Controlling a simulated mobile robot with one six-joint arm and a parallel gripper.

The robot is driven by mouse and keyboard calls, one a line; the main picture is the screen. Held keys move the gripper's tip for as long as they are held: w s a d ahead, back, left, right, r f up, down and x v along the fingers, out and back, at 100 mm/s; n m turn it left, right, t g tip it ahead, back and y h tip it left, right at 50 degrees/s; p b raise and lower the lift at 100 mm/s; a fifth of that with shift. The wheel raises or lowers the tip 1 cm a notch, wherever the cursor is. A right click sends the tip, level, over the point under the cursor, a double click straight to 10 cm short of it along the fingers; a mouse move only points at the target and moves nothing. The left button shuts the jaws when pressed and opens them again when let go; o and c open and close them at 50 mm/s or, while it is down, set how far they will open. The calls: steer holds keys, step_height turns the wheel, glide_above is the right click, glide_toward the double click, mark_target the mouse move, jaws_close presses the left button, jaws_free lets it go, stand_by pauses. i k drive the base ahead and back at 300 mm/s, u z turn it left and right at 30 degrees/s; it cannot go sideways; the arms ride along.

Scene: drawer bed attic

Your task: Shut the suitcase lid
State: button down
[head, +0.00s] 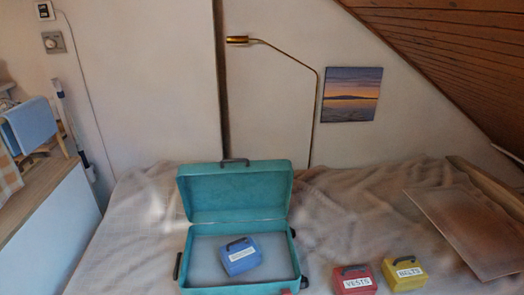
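A teal suitcase stands open on the bed, low in the middle of the head view. Its lid (237,190) is raised at the back, about upright, with a dark handle on its top edge. The base (182,268) has a pale grey inside. A blue box (240,262) with a dark handle and a white label lies inside the base; I cannot read the label. The suitcase's front edge is at or below the bottom of the picture. My gripper is not in view.
A red box (353,271) labelled VESTS and a yellow box (403,264) labelled BELTS stand right of the suitcase on the rumpled bed cover (335,215). A brown board (468,225) lies further right. A brass lamp (317,110) stands behind.

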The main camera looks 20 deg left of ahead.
mark_target(240, 189)
steer(key=z, duration=0.3)
steer(key=k, duration=1.25)
steer(key=u, duration=3.1)
steer(key=i, duration=0.15)
steer(key=z, duration=1.55)
steer(key=i, duration=0.65)
